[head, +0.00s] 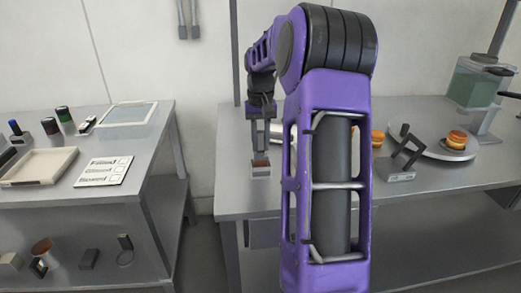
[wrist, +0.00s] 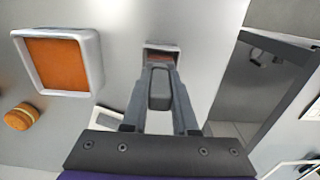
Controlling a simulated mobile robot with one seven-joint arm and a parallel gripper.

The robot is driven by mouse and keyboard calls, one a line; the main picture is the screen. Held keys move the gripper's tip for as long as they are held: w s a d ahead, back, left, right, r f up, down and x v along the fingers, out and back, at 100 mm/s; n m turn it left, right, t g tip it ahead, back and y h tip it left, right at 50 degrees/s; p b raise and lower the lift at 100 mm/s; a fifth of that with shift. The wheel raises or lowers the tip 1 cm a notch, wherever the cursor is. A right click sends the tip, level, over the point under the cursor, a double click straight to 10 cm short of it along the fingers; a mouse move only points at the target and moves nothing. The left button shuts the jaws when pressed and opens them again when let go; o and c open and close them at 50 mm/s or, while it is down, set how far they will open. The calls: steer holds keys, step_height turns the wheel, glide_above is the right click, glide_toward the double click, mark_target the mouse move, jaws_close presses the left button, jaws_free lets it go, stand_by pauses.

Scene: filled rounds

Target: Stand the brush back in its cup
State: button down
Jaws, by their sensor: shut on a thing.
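My gripper (head: 260,148) points down over the near left part of the right-hand table. In the wrist view its fingers (wrist: 160,92) are shut on a dark grey piece, seemingly the handle of the brush (wrist: 160,86). Just past the fingertips is a small square part with a pale rim and reddish-brown face (wrist: 161,54). It also shows under the gripper in the head view (head: 261,170). I cannot tell whether this is the brush's head or the cup, or whether it touches the table. No other cup is clear; my arm hides part of the table.
A white square dish with orange filling (wrist: 97,45) lies left in the wrist view, near a bun (wrist: 20,117). The table's edge is close to my gripper.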

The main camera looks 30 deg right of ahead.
steer(key=shift+f, duration=0.95)
steer(key=shift+f, duration=0.1)
steer(key=shift+f, duration=0.15)
steer(key=c, duration=0.7)
jaws_free()
step_height(320, 180, up, 12)
steer(key=shift+r+p, duration=0.25)
steer(key=shift+p, duration=0.7)
